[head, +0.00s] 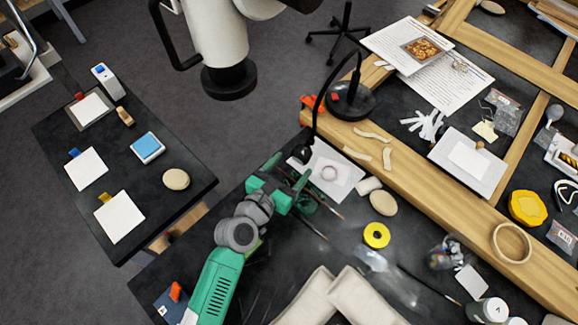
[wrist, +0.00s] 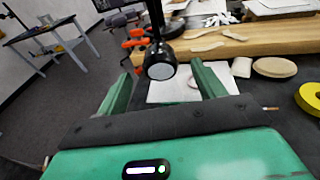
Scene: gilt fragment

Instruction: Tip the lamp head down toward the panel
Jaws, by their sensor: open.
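The black lamp's head (head: 303,153) hangs at the end of its thin curved neck, and its round base (head: 351,99) stands on the wooden beam. In the wrist view the lamp head (wrist: 161,62) shows a pale round face turned toward me. My green gripper (head: 285,180) is open, and its fingers (wrist: 163,82) lie to either side of the lamp head in the wrist view; contact is not visible. A pale flat panel with a faint ring (head: 337,176) lies on the dark table just beyond the fingers, partly hidden by my gripper.
A wooden beam (head: 430,185) runs behind the panel. A beige oval pad (head: 383,203), a yellow roll (head: 376,235) and thin brushes (head: 313,228) lie nearby. Beige cushions (head: 345,300) fill the front. A separate dark table (head: 125,175) stands left, across a floor gap.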

